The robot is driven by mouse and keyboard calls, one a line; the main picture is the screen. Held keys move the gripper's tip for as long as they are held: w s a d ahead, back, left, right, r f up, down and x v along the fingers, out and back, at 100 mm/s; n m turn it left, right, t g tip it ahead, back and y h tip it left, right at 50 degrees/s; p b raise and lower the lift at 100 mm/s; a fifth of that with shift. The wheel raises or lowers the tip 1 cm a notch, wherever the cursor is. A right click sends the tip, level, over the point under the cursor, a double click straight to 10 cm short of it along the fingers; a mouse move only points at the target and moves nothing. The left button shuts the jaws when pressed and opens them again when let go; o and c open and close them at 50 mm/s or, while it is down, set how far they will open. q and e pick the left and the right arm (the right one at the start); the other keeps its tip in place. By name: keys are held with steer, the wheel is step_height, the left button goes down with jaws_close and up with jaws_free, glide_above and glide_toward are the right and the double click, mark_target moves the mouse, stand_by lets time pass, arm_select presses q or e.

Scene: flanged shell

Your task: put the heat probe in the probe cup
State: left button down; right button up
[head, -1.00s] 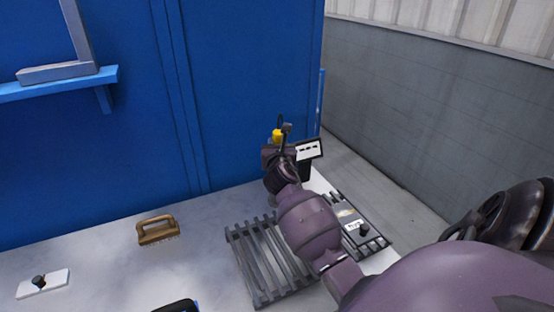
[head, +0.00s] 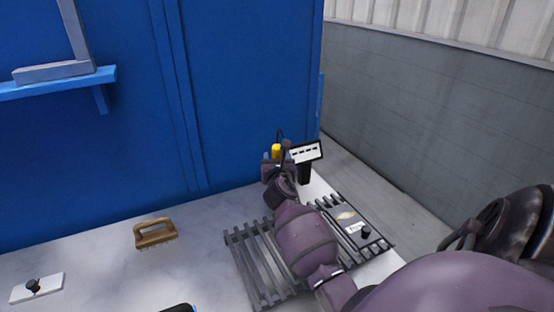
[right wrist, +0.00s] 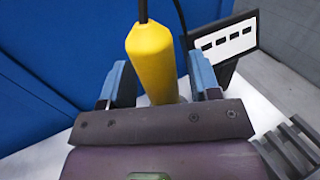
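The heat probe shows as a yellow handle (right wrist: 152,60) with a dark rod or lead at its top, tilted a little in the right wrist view. It also shows in the head view (head: 275,151). My right gripper (right wrist: 160,82) has its blue fingers on either side of the handle. A gap shows at the right finger, and the fingers look open around it. The handle's lower end is hidden by the gripper. I cannot make out the probe cup. A dark piece with a blue edge (head: 180,308) at the bottom may be my left gripper, mostly out of frame.
A white display panel (head: 306,152) on a black stand is just right of the probe. A brown-handled brush (head: 155,232) and a white switch plate (head: 50,285) are left. A blue wall stands behind.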

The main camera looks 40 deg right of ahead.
steer(key=shift+r, duration=0.25)
steer(key=v, duration=1.2)
steer(key=shift+p, duration=0.4)
steer(key=shift+f, duration=0.15)
